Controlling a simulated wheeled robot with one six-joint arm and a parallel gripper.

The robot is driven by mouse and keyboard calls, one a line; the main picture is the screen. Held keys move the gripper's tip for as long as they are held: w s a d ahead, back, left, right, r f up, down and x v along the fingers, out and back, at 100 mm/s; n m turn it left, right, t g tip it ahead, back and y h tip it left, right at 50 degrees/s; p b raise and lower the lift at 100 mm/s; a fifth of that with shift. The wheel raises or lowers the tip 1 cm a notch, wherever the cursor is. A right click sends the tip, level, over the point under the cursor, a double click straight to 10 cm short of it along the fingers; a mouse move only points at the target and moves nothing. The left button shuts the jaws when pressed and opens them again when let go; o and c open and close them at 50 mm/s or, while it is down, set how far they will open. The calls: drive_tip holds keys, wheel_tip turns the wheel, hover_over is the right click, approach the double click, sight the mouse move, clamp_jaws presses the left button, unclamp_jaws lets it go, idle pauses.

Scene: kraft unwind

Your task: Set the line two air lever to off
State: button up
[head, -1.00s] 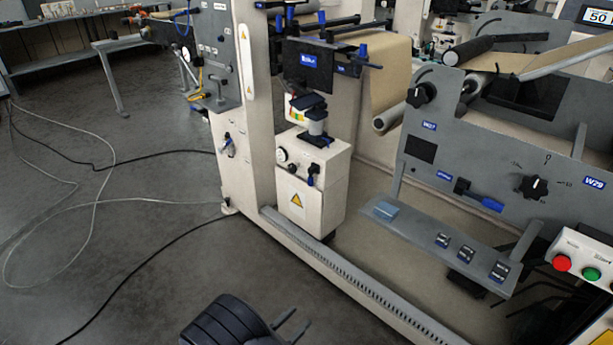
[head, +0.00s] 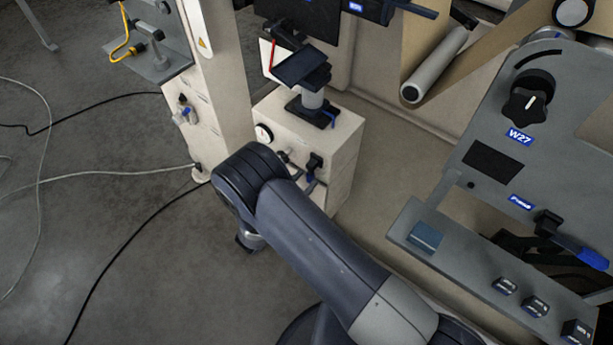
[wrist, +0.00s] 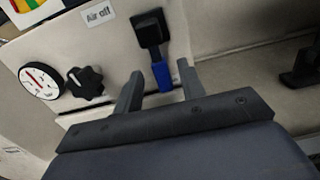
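The handle points down in the wrist view. My gripper (wrist: 159,72) is open, with one finger on each side of the blue handle tip. Whether either finger touches it I cannot tell. In the head view the lever's black body (head: 315,161) shows just past my wrist, which hides much of the box front. Whether this lever belongs to line two I cannot read.
A black knob (wrist: 86,82) and a round gauge (wrist: 41,80) sit left of the lever. Another blue-handled lever (head: 588,257) is on the grey panel at right, above a shelf (head: 462,267). Cables cross the open floor at left.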

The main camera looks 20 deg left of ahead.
drive_tip(key=shift+x, duration=0.85)
drive_tip(key=shift+c, duration=0.2)
drive_tip(key=shift+s, duration=0.1)
clamp_jaws()
